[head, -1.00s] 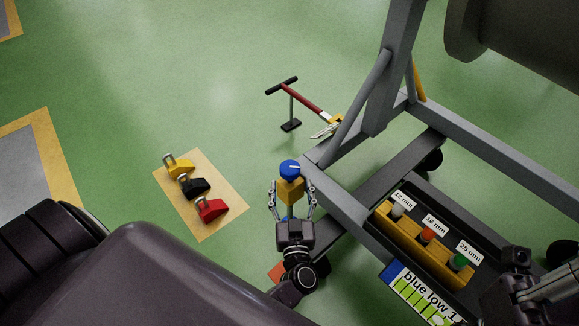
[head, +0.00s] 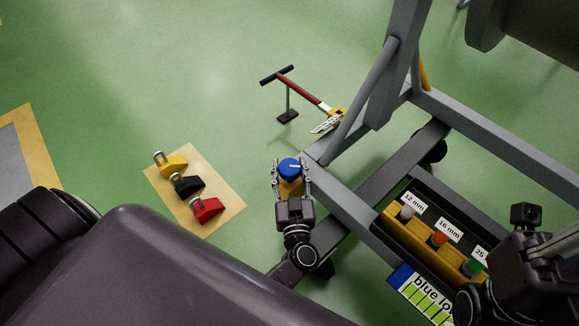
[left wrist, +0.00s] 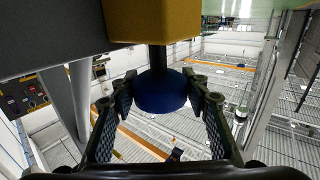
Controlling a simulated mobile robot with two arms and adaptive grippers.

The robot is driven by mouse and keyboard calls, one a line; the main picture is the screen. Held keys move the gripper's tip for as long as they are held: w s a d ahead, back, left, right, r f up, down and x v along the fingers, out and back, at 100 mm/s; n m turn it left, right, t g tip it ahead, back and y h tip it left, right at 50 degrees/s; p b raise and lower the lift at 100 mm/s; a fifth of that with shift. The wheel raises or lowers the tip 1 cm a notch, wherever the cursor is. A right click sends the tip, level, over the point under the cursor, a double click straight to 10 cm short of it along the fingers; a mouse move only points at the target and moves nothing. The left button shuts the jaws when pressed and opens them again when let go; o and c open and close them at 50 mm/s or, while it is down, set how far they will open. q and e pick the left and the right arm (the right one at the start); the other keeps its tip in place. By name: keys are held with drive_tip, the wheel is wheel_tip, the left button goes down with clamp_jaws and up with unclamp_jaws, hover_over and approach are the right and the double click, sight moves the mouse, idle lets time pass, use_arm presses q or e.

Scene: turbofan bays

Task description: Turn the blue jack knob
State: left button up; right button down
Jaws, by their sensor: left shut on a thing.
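The blue jack knob (head: 288,168) with a white line on top sits on the yellow jack body (head: 291,189) beside the stand's grey frame corner. My left gripper (head: 290,172) is shut on the knob, one finger on each side. In the left wrist view the blue knob (left wrist: 160,92) is between the fingers, on a dark stem from the yellow block (left wrist: 155,20). My right arm shows at the lower right, but its fingertips cannot be made out.
A tray (head: 416,232) on the stand holds plugs labelled by size. Yellow, black and red chocks lie on a tan mat (head: 222,188) to the left. Green floor is open beyond.

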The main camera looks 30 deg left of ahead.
use_arm(q)
drive_tip(key=c, duration=0.5)
drive_tip(key=shift+r+m+t+h+p, duration=0.1)
drive_tip(key=shift+m+t+h+p, duration=0.2)
drive_tip(key=shift+m+h+p, duration=0.15)
